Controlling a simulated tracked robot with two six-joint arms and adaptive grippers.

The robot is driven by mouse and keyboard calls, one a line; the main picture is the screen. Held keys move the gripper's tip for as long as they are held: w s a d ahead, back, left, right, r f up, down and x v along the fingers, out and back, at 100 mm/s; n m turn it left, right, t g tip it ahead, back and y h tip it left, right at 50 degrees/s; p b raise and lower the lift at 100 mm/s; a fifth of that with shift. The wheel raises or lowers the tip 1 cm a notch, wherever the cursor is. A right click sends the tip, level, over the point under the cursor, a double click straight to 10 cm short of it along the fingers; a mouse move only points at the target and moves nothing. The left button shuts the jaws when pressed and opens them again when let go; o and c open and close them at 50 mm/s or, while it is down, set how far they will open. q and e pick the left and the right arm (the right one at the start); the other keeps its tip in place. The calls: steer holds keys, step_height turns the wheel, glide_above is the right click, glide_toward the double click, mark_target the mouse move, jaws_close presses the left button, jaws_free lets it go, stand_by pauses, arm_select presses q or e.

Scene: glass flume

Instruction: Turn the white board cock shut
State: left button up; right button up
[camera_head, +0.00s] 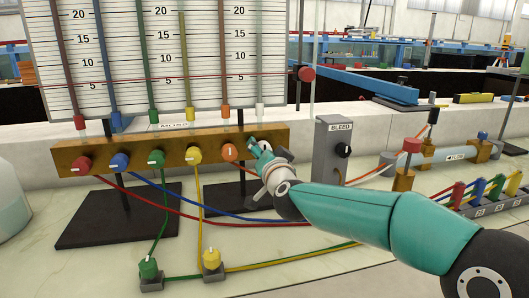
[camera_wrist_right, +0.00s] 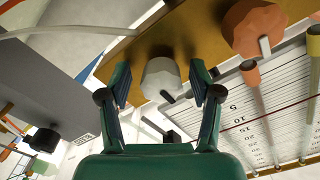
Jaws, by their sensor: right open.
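The white board cock (camera_wrist_right: 160,78) shows in the right wrist view as a pale faceted knob on the brass bar, with a small handle or mark at its lower right. My right gripper (camera_wrist_right: 159,86) is open, with one finger on each side of the knob. I cannot tell if either finger touches it. In the head view my right gripper (camera_head: 262,152) is at the right end of the brass bar (camera_head: 120,152) and hides the white cock. The orange cock (camera_head: 229,152) is just left of it. My left gripper is not in view.
Red (camera_head: 82,165), blue (camera_head: 120,162), green (camera_head: 156,159) and yellow (camera_head: 193,155) cocks line the bar. The scale board (camera_head: 205,60) stands behind. A grey bleed box (camera_head: 333,150) stands close right of my gripper. Coloured hoses cross the bench below.

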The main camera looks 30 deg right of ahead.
steer(key=shift+s, duration=0.15)
steer(key=v, duration=1.1)
steer(key=shift+s, duration=0.4)
steer(key=shift+a, duration=0.15)
